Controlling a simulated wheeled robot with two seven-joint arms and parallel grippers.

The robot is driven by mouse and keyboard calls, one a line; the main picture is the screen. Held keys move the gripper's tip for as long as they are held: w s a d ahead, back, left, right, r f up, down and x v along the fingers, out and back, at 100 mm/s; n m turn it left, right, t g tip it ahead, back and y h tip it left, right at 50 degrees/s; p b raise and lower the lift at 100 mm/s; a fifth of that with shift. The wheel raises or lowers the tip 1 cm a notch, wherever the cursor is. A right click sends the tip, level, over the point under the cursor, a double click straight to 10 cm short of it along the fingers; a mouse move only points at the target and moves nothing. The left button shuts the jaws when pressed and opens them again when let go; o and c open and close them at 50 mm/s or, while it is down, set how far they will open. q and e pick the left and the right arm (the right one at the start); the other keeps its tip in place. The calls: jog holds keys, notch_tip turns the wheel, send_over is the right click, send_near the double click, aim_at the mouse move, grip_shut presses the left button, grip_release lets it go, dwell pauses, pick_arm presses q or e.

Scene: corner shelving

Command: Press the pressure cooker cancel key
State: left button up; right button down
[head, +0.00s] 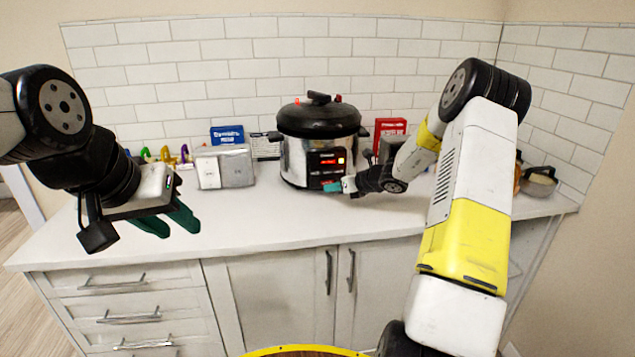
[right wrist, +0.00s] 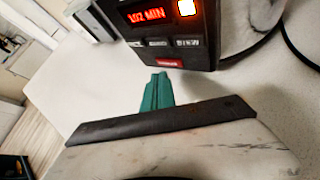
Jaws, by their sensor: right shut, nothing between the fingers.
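The pressure cooker (head: 298,160), black-lidded with a steel body, stands on the counter against the tiled wall. Its dark front panel (head: 326,160) has a lit display. In the right wrist view the display (right wrist: 148,16) shows red characters ending in "MIN", with a bright orange-yellow light beside it. A red key (right wrist: 169,63), its label too small to read, sits low on the panel. My right gripper (head: 333,186) is shut and empty at the panel's lower edge. Its green fingertips (right wrist: 158,76) are just below the red key; I cannot tell whether they touch. My left gripper (head: 168,219) is open and empty above the counter's left part.
A silver toaster-like box (head: 238,166) and a blue box (head: 228,134) stand left of the cooker. A red box (head: 389,130) is behind it to the right. A bowl (head: 540,182) sits at the far right. The counter's front strip (head: 270,225) is clear.

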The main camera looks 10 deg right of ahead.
jog(key=shift+w, duration=0.15)
dwell(0.7)
jog(key=shift+w, duration=0.3)
jog(key=shift+w, duration=0.3)
dwell(0.7)
jog(key=shift+s, duration=0.75)
jog(key=shift+s, duration=2.5)
